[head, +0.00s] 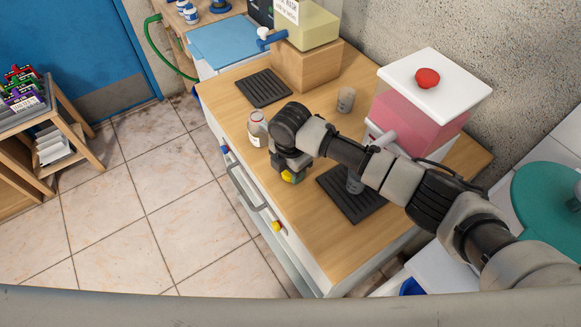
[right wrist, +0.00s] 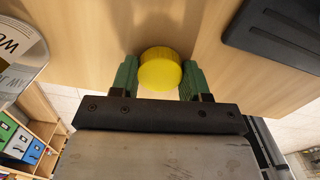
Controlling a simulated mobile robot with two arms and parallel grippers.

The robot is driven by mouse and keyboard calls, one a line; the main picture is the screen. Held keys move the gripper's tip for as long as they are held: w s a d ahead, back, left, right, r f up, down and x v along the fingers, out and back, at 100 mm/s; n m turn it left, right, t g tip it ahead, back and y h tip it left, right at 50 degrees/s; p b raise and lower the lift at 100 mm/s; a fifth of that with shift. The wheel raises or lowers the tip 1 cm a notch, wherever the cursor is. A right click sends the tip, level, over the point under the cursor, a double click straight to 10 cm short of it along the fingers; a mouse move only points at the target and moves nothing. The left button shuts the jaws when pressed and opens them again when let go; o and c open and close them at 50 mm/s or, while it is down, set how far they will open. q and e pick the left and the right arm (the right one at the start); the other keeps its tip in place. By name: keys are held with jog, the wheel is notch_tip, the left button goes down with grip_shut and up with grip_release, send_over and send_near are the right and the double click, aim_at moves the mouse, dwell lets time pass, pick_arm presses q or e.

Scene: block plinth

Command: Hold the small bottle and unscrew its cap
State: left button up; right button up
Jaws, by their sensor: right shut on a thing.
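My right gripper (head: 291,174) is shut on a yellow round cap (right wrist: 160,68) with a ribbed side. The cap sits between the green finger pads in the right wrist view, with bare wood around it. In the head view the cap shows as a small yellow patch (head: 287,177) under the gripper, near the counter's front edge. The small bottle (head: 258,130), pale with a white label, stands upright on the counter to the left of the gripper, apart from the cap. Its top is too small to make out. My left gripper is not in view.
A wooden block (head: 305,68) stands at the back. Floor is clear at left.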

jog(key=shift+f, duration=0.1)
jog(key=o, duration=1)
notch_tip(320, 180, up, 11)
jog(key=shift+f+b, duration=0.1)
jog(key=shift+b, duration=0.5)
